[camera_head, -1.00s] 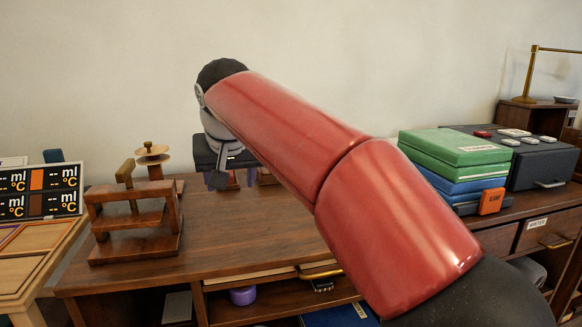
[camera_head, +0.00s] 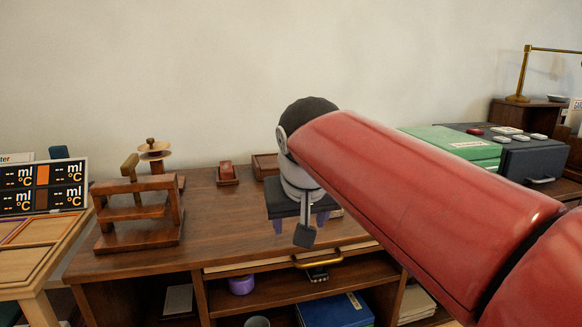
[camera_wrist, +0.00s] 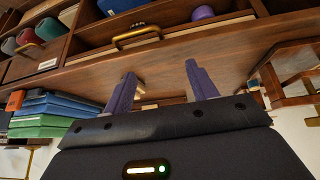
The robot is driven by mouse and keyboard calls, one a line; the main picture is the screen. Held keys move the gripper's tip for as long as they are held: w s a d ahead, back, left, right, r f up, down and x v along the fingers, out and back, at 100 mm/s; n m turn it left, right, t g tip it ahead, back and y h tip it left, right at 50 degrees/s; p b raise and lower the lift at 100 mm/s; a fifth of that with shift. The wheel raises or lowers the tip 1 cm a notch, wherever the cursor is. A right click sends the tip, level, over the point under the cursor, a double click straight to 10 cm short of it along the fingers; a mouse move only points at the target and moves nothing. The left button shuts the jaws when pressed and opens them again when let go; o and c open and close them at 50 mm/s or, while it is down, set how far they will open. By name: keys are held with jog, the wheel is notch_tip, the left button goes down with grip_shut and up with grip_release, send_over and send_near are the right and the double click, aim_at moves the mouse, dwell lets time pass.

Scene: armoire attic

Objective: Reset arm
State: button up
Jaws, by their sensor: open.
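My gripper (camera_head: 299,222) hangs over the wooden desk in the head view, below the end of my red arm. Its two purple fingers (camera_wrist: 160,85) show spread apart in the wrist view, with nothing between them. The gripper is open and empty. My red arm crosses the right half of the head view and hides part of the desk.
A wooden stand (camera_head: 138,215) is on the desk's left. Small wooden trays (camera_head: 228,182) lie at the back. Green boxes (camera_head: 455,146) and a dark case (camera_head: 530,158) are at right. Open shelves below hold a purple roll (camera_head: 242,285) and a blue binder (camera_head: 335,310).

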jog(key=s+d+f+m, duration=0.2)
jog(key=s+d+f, duration=1.2)
jog(key=s+f, duration=0.3)
jog(key=shift+s+g+h, duration=0.25)
jog(key=shift+g+h, duration=0.05)
